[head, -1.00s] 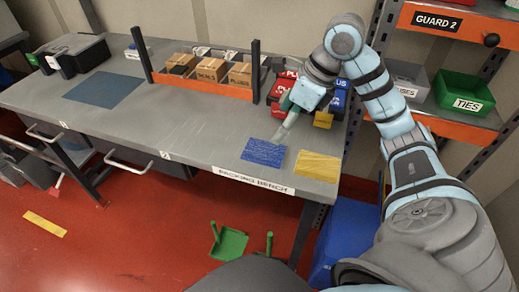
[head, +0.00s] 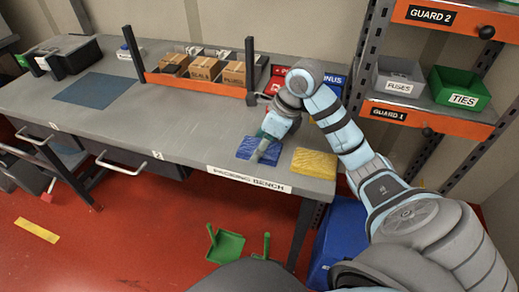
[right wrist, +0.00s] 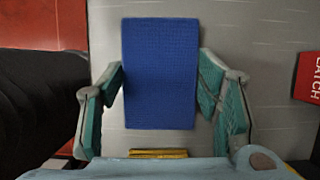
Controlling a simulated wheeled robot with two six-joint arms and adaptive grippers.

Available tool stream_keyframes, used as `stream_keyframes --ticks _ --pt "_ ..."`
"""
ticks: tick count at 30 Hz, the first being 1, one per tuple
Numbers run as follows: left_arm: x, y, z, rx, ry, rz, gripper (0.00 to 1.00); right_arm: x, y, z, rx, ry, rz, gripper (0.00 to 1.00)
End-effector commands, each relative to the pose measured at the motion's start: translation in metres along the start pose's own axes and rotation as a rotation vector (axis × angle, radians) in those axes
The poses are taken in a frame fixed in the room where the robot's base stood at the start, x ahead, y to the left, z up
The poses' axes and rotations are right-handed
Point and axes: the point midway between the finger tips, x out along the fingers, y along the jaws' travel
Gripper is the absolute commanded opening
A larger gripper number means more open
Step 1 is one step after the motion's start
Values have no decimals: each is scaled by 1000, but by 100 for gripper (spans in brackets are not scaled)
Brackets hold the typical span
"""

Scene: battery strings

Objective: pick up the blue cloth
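The blue cloth (head: 246,146) lies flat on the packing bench near its front edge. In the right wrist view the blue cloth (right wrist: 160,75) fills the middle as an upright rectangle. My right gripper (head: 262,150) is over the cloth's right part in the head view and covers some of it. In the right wrist view my right gripper (right wrist: 160,82) is open, with one finger at each side of the cloth and nothing held. I cannot tell whether the fingertips touch the bench. My left gripper is in neither view.
A yellow cloth (head: 314,163) lies right of the blue one. An orange rack with cardboard boxes (head: 201,68) stands at the back of the bench (head: 170,110). Red bins (head: 275,82) stand behind my arm. A shelf with a green bin (head: 460,90) is at the right. The bench's middle is clear.

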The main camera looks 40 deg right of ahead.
Motion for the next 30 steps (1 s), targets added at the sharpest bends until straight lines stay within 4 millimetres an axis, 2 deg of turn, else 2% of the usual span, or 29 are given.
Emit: stream_keyframes --ticks 1,3,5,14,20,23,30 --pt "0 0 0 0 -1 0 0 0 0 0 0 0 0 43" --pt "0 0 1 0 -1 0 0 0 0 0 0 0 0 32" --pt "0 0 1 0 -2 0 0 0 0 0 0 0 -1 26" --pt "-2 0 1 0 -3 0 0 -5 0 2 0 -1 -1 26" --pt "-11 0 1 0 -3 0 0 -31 0 14 -2 -4 -3 26" --pt "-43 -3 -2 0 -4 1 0 -60 0 24 0 -2 -1 26" --pt "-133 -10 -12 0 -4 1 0 -143 0 59 0 -2 -1 26"
